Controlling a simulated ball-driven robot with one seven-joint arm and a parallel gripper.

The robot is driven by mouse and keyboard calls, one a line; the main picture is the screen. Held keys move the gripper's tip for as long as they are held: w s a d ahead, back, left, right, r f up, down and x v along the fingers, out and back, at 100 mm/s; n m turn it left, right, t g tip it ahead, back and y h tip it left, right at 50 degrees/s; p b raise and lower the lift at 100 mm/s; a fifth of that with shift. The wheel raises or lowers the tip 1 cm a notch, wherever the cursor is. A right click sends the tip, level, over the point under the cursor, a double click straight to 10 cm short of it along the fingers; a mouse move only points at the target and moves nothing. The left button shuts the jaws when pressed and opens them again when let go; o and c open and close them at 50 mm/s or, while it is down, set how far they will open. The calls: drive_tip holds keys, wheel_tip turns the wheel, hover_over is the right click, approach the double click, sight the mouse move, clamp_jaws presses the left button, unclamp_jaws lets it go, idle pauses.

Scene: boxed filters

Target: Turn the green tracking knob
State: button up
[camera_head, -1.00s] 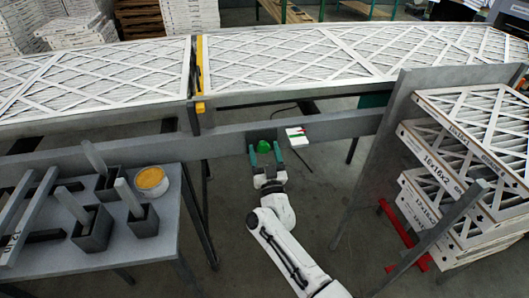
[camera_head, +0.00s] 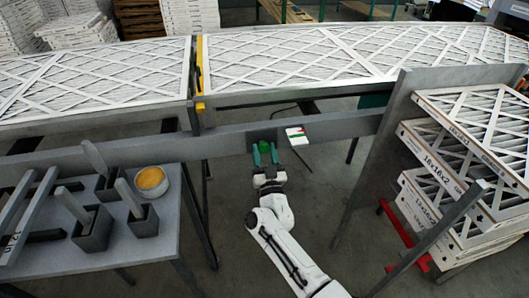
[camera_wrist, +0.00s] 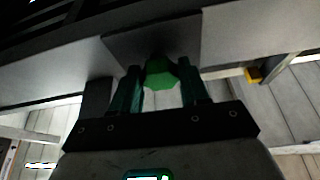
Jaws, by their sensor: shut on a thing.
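The green tracking knob (camera_wrist: 160,74) shows in the wrist view between my two dark green fingers, in front of a dark plate (camera_wrist: 152,35) on the grey rail. In the head view my gripper (camera_head: 265,153) reaches up to the rail below the conveyor. My gripper is shut on the knob there. The fingers cover the knob's sides. In the head view the knob is dark and mostly hidden, and its turn angle cannot be told.
A white card or box (camera_head: 297,137) with green and red marks is just right of my gripper on the rail. A grey table (camera_head: 150,240) with bins and a yellow-topped tub (camera_head: 151,180) stands left. A grey panel and stacked boxed filters (camera_head: 470,135) stand right.

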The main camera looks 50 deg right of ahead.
drive_tip(key=m+g+h, duration=0.1)
drive_tip(key=m, duration=0.1)
drive_tip(key=m+g+h+p, duration=0.1)
drive_tip(key=m, duration=0.2)
drive_tip(key=m+g, duration=0.1)
drive_tip(key=m, duration=0.1)
drive_tip(key=shift+w+a+r+m+h, duration=0.1)
drive_tip(key=shift+a+r+m+h, duration=0.05)
drive_tip(key=shift+m+h, duration=0.25)
drive_tip(key=shift+m+g+h+p, duration=0.4)
drive_tip(key=shift+m+g+p, duration=0.65)
drive_tip(key=shift+m, duration=1.25)
drive_tip(key=o, duration=1.1)
drive_tip(key=shift+c, duration=0.2)
drive_tip(key=shift+a, duration=0.15)
drive_tip(key=v, duration=1)
drive_tip(key=shift+s+a, duration=0.25)
